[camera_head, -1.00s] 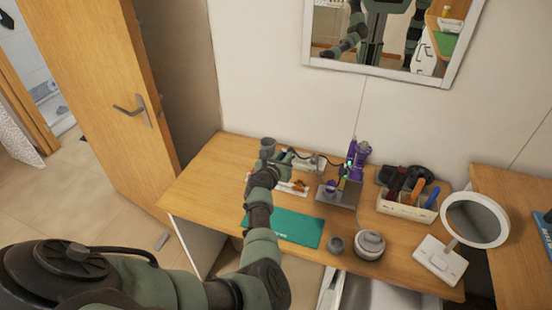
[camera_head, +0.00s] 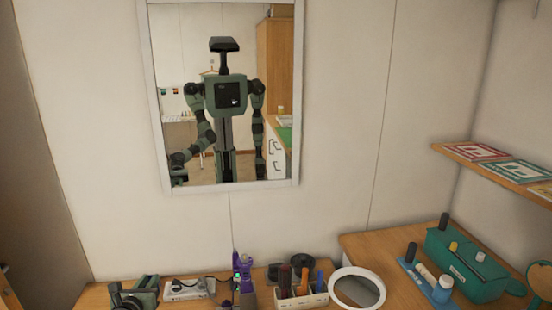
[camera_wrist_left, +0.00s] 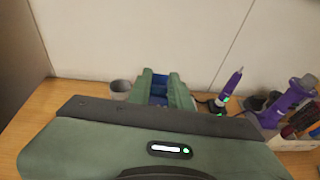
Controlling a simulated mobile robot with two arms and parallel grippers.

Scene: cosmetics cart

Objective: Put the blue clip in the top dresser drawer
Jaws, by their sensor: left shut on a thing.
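My left gripper (camera_head: 136,293) shows at the bottom left of the head view, above the wooden table. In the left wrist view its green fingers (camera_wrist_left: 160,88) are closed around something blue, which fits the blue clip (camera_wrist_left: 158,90). My right gripper is not directly in view.
On the table stand a white power strip (camera_head: 187,290), a purple device (camera_head: 243,272), a white organizer (camera_head: 302,299) with several tools and a round mirror (camera_head: 357,289). A teal case (camera_head: 465,265) sits on the right-hand surface. A wall mirror (camera_head: 222,95) hangs behind.

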